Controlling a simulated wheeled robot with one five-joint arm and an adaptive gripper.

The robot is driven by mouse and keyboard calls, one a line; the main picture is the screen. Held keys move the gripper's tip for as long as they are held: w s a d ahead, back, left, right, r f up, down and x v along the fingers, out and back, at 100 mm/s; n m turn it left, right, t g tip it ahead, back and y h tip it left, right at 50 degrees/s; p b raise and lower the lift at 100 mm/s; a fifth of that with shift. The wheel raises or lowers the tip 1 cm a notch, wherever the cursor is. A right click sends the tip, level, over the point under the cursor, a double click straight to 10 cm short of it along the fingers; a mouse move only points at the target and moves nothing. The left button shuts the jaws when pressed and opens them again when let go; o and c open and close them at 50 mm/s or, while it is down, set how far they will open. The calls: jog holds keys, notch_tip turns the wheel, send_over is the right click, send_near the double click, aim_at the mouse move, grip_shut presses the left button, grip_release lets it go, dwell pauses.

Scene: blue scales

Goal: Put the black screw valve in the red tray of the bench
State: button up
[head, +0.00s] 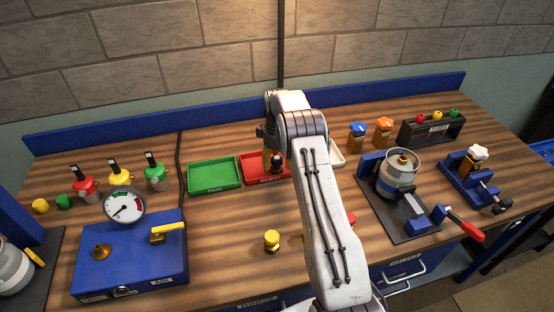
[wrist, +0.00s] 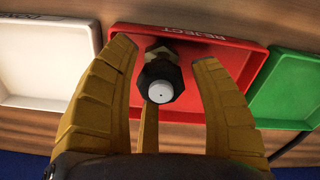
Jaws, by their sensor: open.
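The black screw valve (wrist: 160,72) shows in the wrist view as a dark hexagonal body with a pale round end and a brass-coloured part behind it. It also shows in the head view (head: 277,164), over the red tray's floor. It seems to rest in the red tray (wrist: 240,68), marked REJECT, which stands at the back of the bench (head: 265,178). My gripper (wrist: 165,58) is open, with one yellow finger on each side of the valve and a visible gap to each. In the head view my arm hides most of the gripper and the tray's right part.
A green tray (head: 214,188) stands left of the red one, and a white tray (head: 339,154) stands right, partly behind my arm. Several coloured valves and a blue gauge box (head: 130,262) stand at the left. A clamped gas cylinder (head: 397,178) stands at the right.

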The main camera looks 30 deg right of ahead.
jog(key=shift+r, duration=0.15)
notch_tip(320, 180, up, 11)
jog(key=b, duration=0.3)
jog(key=shift+f, duration=0.2)
jog(key=s+a+r+m+t, duration=0.1)
jog(key=s+a+r, duration=0.4)
jog(key=s+r, duration=0.25)
jog(key=s+a+r+t, duration=0.1)
jog(key=s+a+r, duration=0.45)
jog(key=r, duration=0.35)
jog(key=s+a+f+t, duration=0.1)
jog(key=s+a+f, duration=0.1)
jog(key=s, duration=1)
jog(key=s+a+f+m+t, duration=0.1)
jog(key=s+a+f, duration=0.2)
jog(key=s, duration=0.9)
jog(key=shift+s+f, duration=0.3)
jog(key=shift+f, duration=0.25)
